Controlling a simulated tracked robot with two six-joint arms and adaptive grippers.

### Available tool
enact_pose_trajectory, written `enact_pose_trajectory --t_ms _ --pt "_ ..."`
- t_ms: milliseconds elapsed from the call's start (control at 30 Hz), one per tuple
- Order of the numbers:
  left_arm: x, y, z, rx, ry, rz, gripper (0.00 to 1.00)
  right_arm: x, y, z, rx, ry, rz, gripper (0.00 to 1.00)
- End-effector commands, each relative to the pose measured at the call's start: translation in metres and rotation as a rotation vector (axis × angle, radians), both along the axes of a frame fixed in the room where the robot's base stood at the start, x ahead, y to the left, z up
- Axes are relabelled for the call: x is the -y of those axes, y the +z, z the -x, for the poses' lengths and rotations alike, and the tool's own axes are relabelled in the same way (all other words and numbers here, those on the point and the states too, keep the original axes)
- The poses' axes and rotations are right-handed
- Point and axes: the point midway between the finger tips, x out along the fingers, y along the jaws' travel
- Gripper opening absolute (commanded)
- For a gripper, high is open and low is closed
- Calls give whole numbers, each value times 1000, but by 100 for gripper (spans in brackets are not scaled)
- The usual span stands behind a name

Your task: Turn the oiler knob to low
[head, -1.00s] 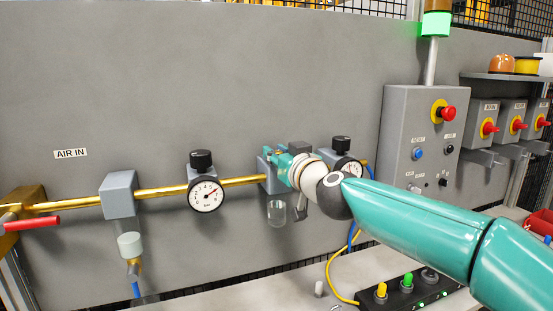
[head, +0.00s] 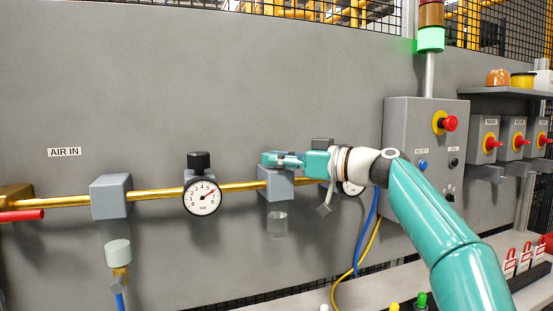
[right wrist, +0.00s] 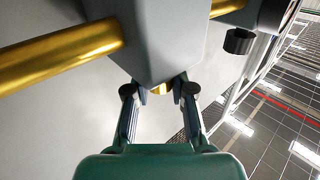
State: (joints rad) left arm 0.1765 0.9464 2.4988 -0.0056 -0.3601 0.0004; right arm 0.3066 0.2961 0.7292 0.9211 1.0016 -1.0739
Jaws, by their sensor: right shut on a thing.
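The oiler is a grey block (head: 276,186) on the brass pipe, with a clear bowl (head: 277,224) under it. My right gripper (head: 272,159) reaches in from the right and lies level at the top of this block. The right wrist view shows its two fingers (right wrist: 159,91) shut on a small brass knob (right wrist: 161,88) at the end of the grey block (right wrist: 165,35). The fingers cover most of the knob, and no low mark or pointer can be read. My left gripper is not in view.
A gauge with a black knob (head: 199,161) stands left of the oiler. A second gauge (head: 352,188) is partly hidden behind my right wrist. A blue hose (head: 366,235) and a yellow cable hang on the right, near the control box (head: 400,130).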

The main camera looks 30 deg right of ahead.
Motion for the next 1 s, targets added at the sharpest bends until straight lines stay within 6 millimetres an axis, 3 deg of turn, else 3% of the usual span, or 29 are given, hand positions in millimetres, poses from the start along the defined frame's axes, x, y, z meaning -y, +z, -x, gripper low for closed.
enact_pose_trajectory --t_ms 200,700,733,800,900,1000 --pt "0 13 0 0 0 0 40 1 0 -1 -1 74 0 0" --pt "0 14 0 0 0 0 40 1 0 0 3 99 1 0" --pt "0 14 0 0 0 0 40 1 0 0 3 99 1 25" --pt "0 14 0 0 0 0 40 0 0 0 3 99 1 36" --pt "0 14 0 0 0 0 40 0 0 0 3 99 1 50" --pt "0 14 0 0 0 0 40 0 0 0 3 99 1 50"
